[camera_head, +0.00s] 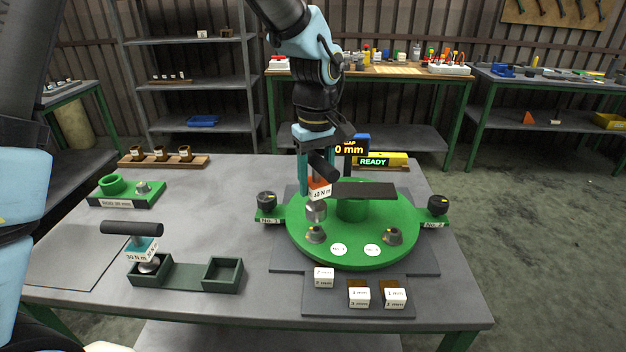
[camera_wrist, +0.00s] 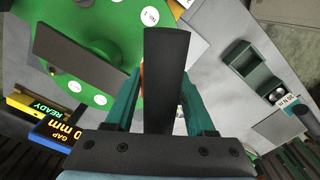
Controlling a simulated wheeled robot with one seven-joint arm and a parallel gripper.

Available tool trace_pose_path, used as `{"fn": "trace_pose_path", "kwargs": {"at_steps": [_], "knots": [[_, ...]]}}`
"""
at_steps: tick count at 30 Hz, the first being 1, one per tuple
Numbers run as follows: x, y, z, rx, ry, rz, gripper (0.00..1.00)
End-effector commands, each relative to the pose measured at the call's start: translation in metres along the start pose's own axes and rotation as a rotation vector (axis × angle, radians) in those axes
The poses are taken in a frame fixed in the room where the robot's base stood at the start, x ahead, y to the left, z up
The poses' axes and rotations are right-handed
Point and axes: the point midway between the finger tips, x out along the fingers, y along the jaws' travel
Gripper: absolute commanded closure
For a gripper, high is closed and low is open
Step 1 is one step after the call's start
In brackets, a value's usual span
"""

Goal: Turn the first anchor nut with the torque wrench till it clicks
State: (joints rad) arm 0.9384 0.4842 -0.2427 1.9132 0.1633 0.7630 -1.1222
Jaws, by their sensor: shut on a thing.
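My gripper (camera_head: 317,178) is shut on the black handle of an orange torque wrench (camera_head: 319,190) marked 40 N m. In the wrist view the black handle (camera_wrist: 165,70) lies between the teal fingers (camera_wrist: 160,100) and hides most of the wrench below it. The wrench's silver socket points down over the left side of the round green disperser plate (camera_head: 350,252). One anchor nut (camera_head: 316,235) shows just in front of the socket, and another nut (camera_head: 392,237) stands to the right. I cannot tell whether the socket is seated on a nut.
A dark flat bar (camera_head: 362,190) extends over the green hub, close right of the wrench. Black knobs stand at left (camera_head: 267,200) and right (camera_head: 438,205). A teal wrench (camera_head: 142,248) stands in a tray at front left. A display (camera_head: 373,161) reads READY behind.

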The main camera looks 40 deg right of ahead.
Motion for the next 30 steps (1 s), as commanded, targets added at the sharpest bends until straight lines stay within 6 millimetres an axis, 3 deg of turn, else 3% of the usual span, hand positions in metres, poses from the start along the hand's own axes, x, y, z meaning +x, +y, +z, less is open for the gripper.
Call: {"fn": "trace_pose_path", "kwargs": {"at_steps": [5,30], "knots": [[0.018,0.000,0.000,-0.263,0.002,0.002,1.00],[0.018,-0.001,0.002,-1.567,0.001,0.000,1.00]]}}
